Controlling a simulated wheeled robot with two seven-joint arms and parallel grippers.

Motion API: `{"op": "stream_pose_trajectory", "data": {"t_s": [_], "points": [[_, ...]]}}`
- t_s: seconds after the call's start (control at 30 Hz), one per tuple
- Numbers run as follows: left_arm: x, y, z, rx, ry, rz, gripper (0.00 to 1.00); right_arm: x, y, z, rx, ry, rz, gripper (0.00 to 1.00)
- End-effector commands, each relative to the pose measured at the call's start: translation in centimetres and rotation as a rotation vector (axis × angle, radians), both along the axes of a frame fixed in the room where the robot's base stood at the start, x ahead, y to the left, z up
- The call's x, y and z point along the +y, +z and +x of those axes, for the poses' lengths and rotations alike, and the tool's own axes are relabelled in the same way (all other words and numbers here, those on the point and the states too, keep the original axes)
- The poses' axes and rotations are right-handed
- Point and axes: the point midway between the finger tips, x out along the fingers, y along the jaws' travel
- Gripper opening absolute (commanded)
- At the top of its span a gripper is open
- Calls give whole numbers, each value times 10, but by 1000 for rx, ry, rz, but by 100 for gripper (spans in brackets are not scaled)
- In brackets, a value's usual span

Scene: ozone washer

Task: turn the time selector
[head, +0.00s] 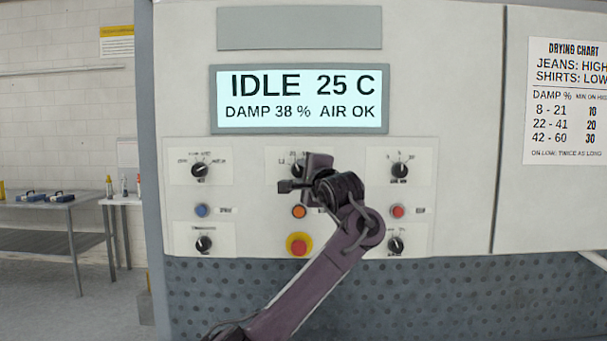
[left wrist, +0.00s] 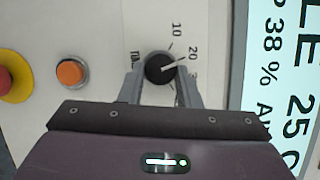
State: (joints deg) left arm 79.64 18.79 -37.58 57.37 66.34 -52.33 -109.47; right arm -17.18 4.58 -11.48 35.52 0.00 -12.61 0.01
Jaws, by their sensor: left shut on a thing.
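The time selector is the black round knob (left wrist: 160,67) in the left wrist view, with a white pointer line and marks 10, 20 and a partly covered third mark around it. The pointer lies toward the 20 mark. My left gripper (left wrist: 161,80) has one finger on each side of the knob and is shut on it. In the head view my left gripper (head: 303,186) is at the top middle dial of the panel and hides most of that dial. My right gripper is not in view.
An orange button (head: 299,212) and a red stop button (head: 299,245) sit below the gripper. Other dials flank it, such as the upper left dial (head: 200,170). The display (head: 300,99) reads IDLE 25 C, DAMP 38 %, AIR OK. A drying chart (head: 566,101) hangs right.

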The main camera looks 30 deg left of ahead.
Motion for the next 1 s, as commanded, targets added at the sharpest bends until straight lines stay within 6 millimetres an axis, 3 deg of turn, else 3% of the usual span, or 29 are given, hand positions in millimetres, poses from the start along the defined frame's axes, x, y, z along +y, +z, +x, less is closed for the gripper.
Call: {"op": "stream_pose_trajectory", "data": {"t_s": [0.03,0.2,0.57,0.83,1.0], "points": [[0,-2,0,2,0,-2,33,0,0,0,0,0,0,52],[0,-1,0,2,0,-1,52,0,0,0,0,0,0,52],[-5,-2,-4,-1,1,1,52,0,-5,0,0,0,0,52],[-47,-9,-33,-3,-4,-2,52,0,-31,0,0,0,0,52],[-55,-11,-39,-3,-2,-2,52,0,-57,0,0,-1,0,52]]}}
